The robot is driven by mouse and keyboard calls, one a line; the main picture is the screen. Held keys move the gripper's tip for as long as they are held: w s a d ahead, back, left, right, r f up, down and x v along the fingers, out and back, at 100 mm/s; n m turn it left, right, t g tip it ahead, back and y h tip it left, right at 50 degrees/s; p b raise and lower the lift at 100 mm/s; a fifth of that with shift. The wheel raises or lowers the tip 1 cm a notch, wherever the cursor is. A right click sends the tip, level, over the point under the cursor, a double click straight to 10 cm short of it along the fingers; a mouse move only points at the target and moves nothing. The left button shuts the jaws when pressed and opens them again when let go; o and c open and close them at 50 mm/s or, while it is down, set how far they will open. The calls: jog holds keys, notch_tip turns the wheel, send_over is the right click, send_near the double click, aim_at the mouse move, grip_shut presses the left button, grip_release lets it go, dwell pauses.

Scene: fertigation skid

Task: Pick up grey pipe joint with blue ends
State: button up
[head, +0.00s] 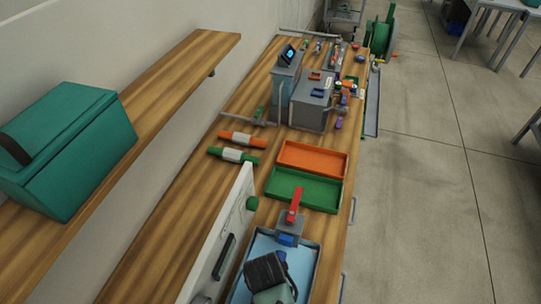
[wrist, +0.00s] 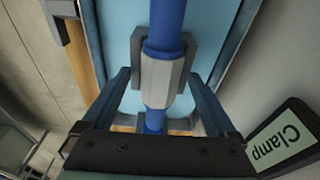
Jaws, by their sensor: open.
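The grey pipe joint with blue ends shows in the wrist view, with its grey middle (wrist: 160,82) between my fingers and a blue end running up the picture. A darker grey block lies behind it. My gripper (wrist: 160,76) is open, with one finger on each side of the joint and a visible gap at both sides. In the head view my gripper (head: 267,270) is over the light blue tray (head: 313,262) and hides most of the joint. A grey clamp with a red handle (head: 295,203) stands at the tray's far end.
A white upright panel (head: 222,240) stands close left of my gripper. A green tray (head: 325,195) and an orange tray (head: 325,160) lie beyond. Pipe joints with orange ends (head: 242,139) and green ends (head: 232,155) lie at left. A "Clamp" label (wrist: 277,147) is at right in the wrist view.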

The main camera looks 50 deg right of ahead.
jog(key=shift+c, duration=0.3)
grip_shut()
jog(key=shift+r, duration=0.1)
